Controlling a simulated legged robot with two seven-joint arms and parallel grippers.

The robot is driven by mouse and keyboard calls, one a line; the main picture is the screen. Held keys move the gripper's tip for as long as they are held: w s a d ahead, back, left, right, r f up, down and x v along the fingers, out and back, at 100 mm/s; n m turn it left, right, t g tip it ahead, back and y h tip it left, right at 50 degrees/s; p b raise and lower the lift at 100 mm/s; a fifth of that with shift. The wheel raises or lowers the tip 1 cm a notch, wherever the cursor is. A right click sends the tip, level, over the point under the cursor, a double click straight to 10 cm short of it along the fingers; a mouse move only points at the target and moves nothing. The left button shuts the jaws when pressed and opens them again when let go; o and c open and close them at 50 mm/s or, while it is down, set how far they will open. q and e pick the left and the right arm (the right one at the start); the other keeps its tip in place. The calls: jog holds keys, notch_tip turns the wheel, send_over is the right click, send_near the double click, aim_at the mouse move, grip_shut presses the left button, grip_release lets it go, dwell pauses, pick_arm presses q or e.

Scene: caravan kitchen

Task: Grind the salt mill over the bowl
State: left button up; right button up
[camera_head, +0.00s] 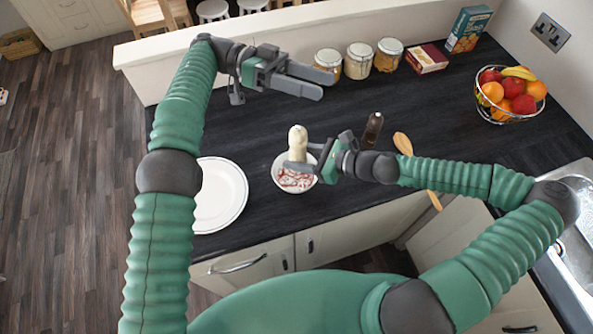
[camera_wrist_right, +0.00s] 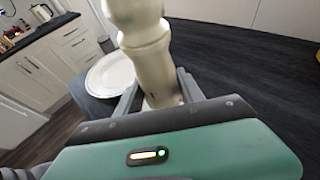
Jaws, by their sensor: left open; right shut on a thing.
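The cream salt mill (camera_head: 297,141) stands upright over the small bowl (camera_head: 281,182), which has red and white contents. My right gripper (camera_head: 303,160) is shut on the mill from the right. In the right wrist view the mill (camera_wrist_right: 148,60) rises between the two fingers (camera_wrist_right: 160,98), and its top is cut off by the frame edge. The mill and gripper hide part of the bowl; whether the mill's base touches the contents I cannot tell. My left gripper (camera_head: 312,82) is open and empty above the back of the counter, behind the bowl.
A white plate (camera_head: 222,194) lies left of the bowl; it also shows in the right wrist view (camera_wrist_right: 109,76). A dark mill (camera_head: 373,128) and wooden utensils (camera_head: 403,144) are to the right. Jars (camera_head: 358,62), boxes (camera_head: 427,58) and a fruit basket (camera_head: 511,108) line the back.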

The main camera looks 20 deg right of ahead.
aim_at(305, 147)
jog(key=shift+r, duration=0.1)
notch_tip(305, 147, up, 5)
jog(key=p, duration=0.5)
jog(key=shift+p, duration=0.3)
